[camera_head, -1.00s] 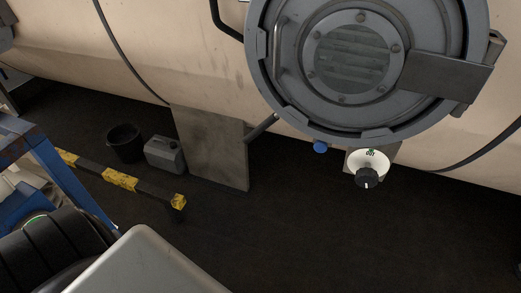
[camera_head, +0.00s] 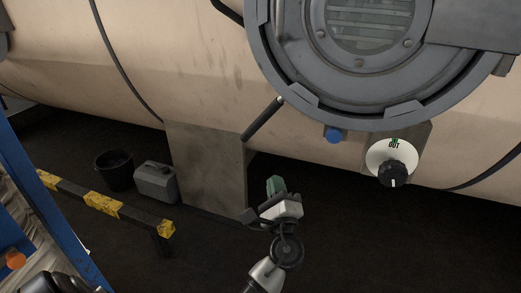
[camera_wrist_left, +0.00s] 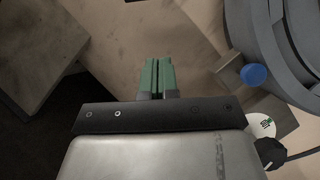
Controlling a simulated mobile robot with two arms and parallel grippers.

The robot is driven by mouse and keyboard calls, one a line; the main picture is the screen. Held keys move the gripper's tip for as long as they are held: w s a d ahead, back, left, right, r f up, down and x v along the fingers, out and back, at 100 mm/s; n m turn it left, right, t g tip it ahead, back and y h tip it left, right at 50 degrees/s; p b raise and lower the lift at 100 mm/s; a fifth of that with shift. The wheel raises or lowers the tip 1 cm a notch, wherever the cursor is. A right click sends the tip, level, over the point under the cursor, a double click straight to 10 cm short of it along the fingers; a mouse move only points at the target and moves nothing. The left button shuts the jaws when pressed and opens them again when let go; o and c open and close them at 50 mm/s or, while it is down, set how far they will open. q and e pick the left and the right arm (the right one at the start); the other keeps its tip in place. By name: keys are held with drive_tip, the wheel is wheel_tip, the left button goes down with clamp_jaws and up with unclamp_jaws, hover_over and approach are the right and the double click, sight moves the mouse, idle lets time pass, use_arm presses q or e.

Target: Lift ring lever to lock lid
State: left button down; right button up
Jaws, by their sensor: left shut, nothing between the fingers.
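The round grey lid (camera_head: 370,25), with a slotted glass window, sits in its locking ring (camera_head: 345,113) on the beige vessel; the top is cut off. The dark ring lever (camera_head: 262,120) slants down and left from the ring's lower left edge. My left gripper (camera_head: 276,184) is below the lever, apart from it in the picture, with green fingers pointing up. The fingers (camera_wrist_left: 158,76) are together and empty in the left wrist view. The ring (camera_wrist_left: 290,45) shows at the right there; I cannot make out the lever clearly. My right gripper is not in view.
A blue knob (camera_head: 333,135) and a white IN/OUT dial with black knob (camera_head: 393,172) sit under the ring. A grey support plate (camera_head: 207,165) stands left of the gripper. A bucket (camera_head: 115,170), a canister (camera_head: 155,181) and a yellow-black barrier (camera_head: 105,205) are on the floor at left.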

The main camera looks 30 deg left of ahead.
sight(260, 121)
use_arm(q)
drive_tip(key=s+a+r+p+x, duration=0.1)
drive_tip(key=s+x, duration=0.1)
drive_tip(key=x, duration=1.1)
drive_tip(key=shift+a+r, duration=0.2)
drive_tip(key=shift+r, duration=0.05)
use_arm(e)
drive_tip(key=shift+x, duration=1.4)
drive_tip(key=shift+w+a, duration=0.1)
